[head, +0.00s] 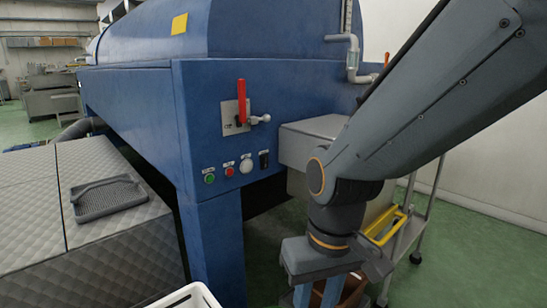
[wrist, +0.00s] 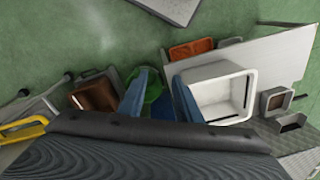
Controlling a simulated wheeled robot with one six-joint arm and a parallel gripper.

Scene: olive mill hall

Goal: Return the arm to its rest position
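My arm (head: 425,100) reaches in from the upper right in the head view and bends at its elbow beside the blue machine. My gripper (head: 316,297) hangs below the wrist, pointing down, with its blue fingers partly cut off by the bottom edge. In the wrist view my gripper (wrist: 160,78) shows two blue fingers spread apart. Nothing is visibly held between them. A green round thing (wrist: 157,88) shows through the gap, and seems to lie beyond the fingers.
The blue machine (head: 205,130) with a red lever (head: 241,101) stands left of my arm. A grey box (head: 306,143) and a trolley with a yellow handle (head: 388,229) are close behind the wrist. A white crate (wrist: 235,72) and a brown bin (wrist: 95,94) lie below. Green floor is open at right.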

